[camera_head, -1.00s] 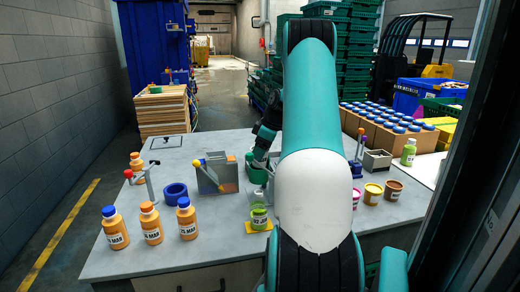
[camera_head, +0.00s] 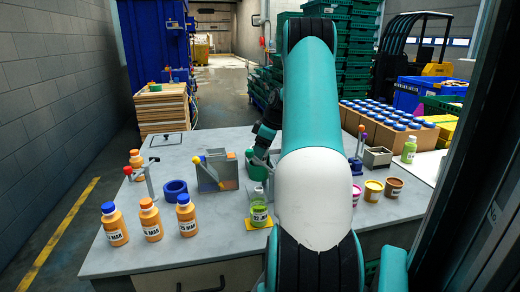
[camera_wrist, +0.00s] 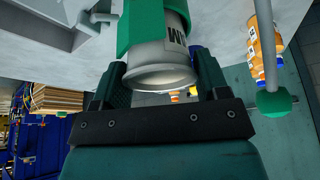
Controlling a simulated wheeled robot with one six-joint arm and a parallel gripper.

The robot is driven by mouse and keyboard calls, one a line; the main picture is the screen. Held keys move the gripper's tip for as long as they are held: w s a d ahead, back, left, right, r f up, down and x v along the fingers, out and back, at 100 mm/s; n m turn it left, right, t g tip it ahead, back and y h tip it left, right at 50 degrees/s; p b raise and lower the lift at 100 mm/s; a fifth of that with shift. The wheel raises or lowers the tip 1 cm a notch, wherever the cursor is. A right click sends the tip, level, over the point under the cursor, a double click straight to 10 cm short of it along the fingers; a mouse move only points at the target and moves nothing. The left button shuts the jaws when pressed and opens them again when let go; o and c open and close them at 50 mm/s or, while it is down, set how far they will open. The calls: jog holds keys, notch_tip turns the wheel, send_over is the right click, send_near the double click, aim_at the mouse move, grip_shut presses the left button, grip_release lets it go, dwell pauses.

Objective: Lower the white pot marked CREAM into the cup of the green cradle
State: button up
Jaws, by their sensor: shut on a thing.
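The white pot (camera_wrist: 158,69) is in my gripper (camera_wrist: 160,88), which is shut on it in the wrist view. Its rim faces the gripper's base, and the end of a dark label, with an M, shows on its side. The green cradle (camera_wrist: 130,28) stands beyond and beside the pot in that view. The pot's far end overlaps the cradle; I cannot tell how deep it sits in the cup. In the head view the cradle (camera_head: 256,172) shows left of my arm, partly covered. The pot is not clear there.
A grey box (camera_head: 215,175) with a yellow-knobbed lever and a blue ring (camera_head: 175,191) stand to the left. Orange bottles (camera_head: 150,220) stand at the front left. A green jar (camera_head: 259,215) on a yellow pad stands in front of the cradle. Small pots (camera_head: 373,190) are right of my arm.

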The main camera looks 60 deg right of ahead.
jog(key=o, duration=1.1)
jog(key=shift+c, duration=0.2)
jog(key=p+v, duration=0.1)
jog(key=v, duration=1.6)
jog(key=shift+s+r+p, duration=0.15)
jog(key=shift+p, duration=0.2)
jog(key=shift+d, duration=0.1)
